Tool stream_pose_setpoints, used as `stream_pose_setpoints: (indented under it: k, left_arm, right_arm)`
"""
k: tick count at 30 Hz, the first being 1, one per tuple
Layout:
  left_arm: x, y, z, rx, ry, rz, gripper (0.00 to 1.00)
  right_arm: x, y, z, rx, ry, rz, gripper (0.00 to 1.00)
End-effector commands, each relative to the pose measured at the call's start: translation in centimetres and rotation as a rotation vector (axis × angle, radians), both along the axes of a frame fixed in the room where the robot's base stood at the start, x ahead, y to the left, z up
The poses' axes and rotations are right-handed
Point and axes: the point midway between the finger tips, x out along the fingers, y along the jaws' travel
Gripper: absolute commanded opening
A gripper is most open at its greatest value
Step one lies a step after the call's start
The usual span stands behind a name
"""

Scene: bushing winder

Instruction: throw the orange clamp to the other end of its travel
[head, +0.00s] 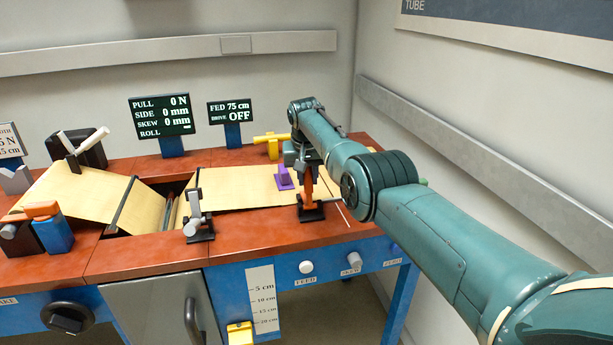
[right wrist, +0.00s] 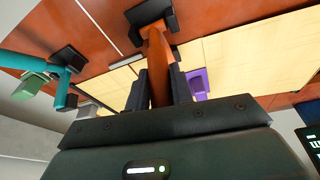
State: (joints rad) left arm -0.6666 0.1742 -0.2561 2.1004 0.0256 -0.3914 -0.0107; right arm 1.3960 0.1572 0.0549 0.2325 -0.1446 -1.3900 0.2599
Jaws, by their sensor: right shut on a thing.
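The orange clamp (head: 308,188) stands upright on a black base at the right end of the bench, beside the tan sheet. In the right wrist view its orange lever (right wrist: 158,62) runs between the two dark fingers of my right gripper (right wrist: 159,84). The right gripper (head: 305,165) is shut on the lever's upper part, and my arm comes in from the right. The gripper's fingers are partly hidden in the head view. My left gripper is not in view.
A purple block (head: 284,180) sits on the tan sheet (head: 240,190) just left of the clamp. A yellow handle (head: 271,140) stands behind it. A grey clamp (head: 195,215) stands further left. A teal lever (right wrist: 62,85) shows in the right wrist view.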

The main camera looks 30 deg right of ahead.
Motion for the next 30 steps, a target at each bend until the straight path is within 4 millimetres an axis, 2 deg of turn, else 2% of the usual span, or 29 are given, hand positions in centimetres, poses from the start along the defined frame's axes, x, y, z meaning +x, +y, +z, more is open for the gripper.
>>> stream_pose_setpoints:
  k: [11,12,19,30]
  left_arm:
    - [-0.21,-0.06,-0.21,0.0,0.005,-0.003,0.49]
    - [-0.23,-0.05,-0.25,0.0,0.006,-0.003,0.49]
    - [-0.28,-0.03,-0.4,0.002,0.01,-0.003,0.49]
    - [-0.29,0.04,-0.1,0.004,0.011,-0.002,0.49]
  right_arm:
    - [-0.01,-0.05,-0.08,-0.001,0.002,0.002,0.0]
    - [-0.02,-0.04,-0.08,-0.001,0.002,0.002,0.23]
    - [-0.03,-0.03,-0.06,0.0,0.002,0.001,0.42]
    - [-0.02,0.02,0.41,-0.001,0.001,0.001,0.44]
